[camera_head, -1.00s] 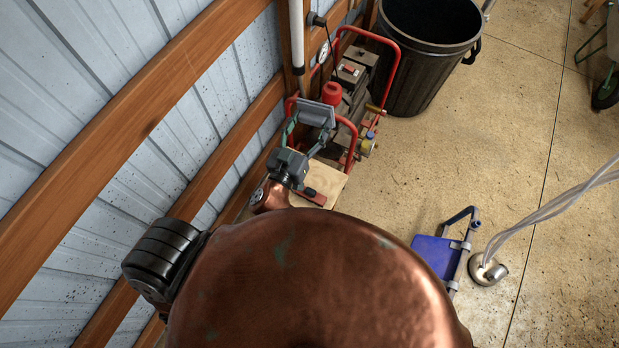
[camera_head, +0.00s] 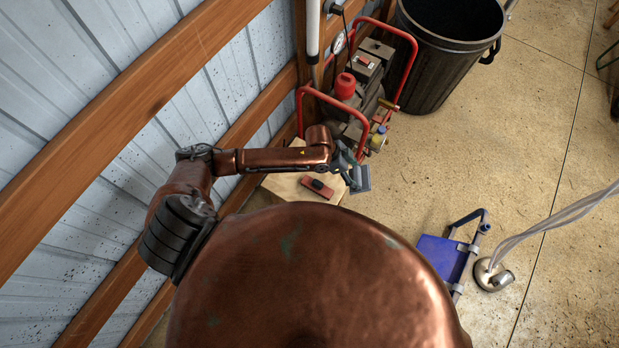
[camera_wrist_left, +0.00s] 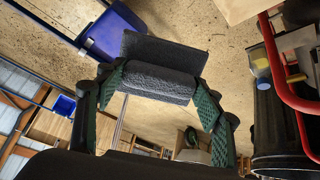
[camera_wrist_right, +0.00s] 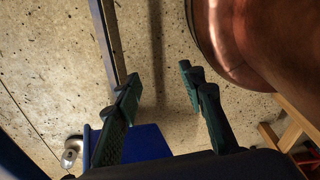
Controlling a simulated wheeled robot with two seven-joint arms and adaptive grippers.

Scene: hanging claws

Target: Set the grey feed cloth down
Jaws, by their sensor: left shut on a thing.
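The grey feed cloth (camera_head: 361,179) is a small dark grey folded pad. It shows large in the left wrist view (camera_wrist_left: 160,82), clamped between both fingers. My left gripper (camera_head: 350,172) is shut on it, in the air just right of the pale wooden top (camera_head: 284,186). The gripper partly hides the cloth in the head view. I cannot tell its exact height above the floor. My right gripper (camera_wrist_right: 162,78) is open and empty in the right wrist view, and it is out of the head view.
A red-handled tool (camera_head: 317,187) lies on the wooden top. Behind stands a machine in a red tube frame (camera_head: 303,105), with a black bin (camera_head: 437,75) beyond. A blue seat-like piece (camera_head: 440,257) and a metal-based hose (camera_head: 491,275) are at right. Open floor lies between.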

